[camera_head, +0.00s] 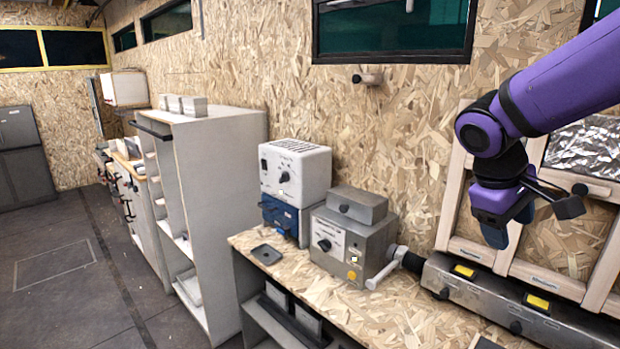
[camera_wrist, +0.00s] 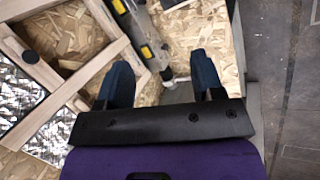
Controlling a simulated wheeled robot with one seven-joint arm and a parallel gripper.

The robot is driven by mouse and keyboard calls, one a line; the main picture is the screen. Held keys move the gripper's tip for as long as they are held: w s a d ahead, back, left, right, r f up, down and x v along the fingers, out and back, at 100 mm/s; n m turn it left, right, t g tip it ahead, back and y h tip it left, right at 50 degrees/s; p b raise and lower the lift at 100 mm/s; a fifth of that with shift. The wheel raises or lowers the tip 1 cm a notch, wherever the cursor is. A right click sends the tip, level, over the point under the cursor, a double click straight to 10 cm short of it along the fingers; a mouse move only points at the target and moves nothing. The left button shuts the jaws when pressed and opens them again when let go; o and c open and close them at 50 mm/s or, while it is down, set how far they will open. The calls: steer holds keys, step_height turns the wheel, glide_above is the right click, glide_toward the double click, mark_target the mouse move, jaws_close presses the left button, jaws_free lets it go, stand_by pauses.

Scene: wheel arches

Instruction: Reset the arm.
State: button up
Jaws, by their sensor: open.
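My purple arm reaches in from the upper right in the head view and bends down at the elbow. My gripper (camera_head: 508,222) hangs at its end, in front of the wooden frame (camera_head: 452,200) and above the bench. In the wrist view my gripper (camera_wrist: 160,82) shows two blue fingers spread wide apart, with nothing between them but the bench and a grey device further off. It holds nothing.
A grey metal rail unit (camera_head: 490,300) with yellow labels lies on the chipboard bench (camera_head: 330,290) below my gripper. A grey machine (camera_head: 350,245) and a white-and-blue box (camera_head: 295,175) stand on the bench's left. A white shelf (camera_head: 215,160) stands further left, beside open floor.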

steer(key=s+r+m+t+y, duration=0.2)
steer(key=s, duration=0.5)
steer(key=s+a+r+m+t+y, duration=0.1)
steer(key=s+r+m+t+y, duration=0.1)
steer(key=s, duration=0.5)
steer(key=shift+a+r+m+t+y, duration=0.3)
steer(key=shift+m+y, duration=0.2)
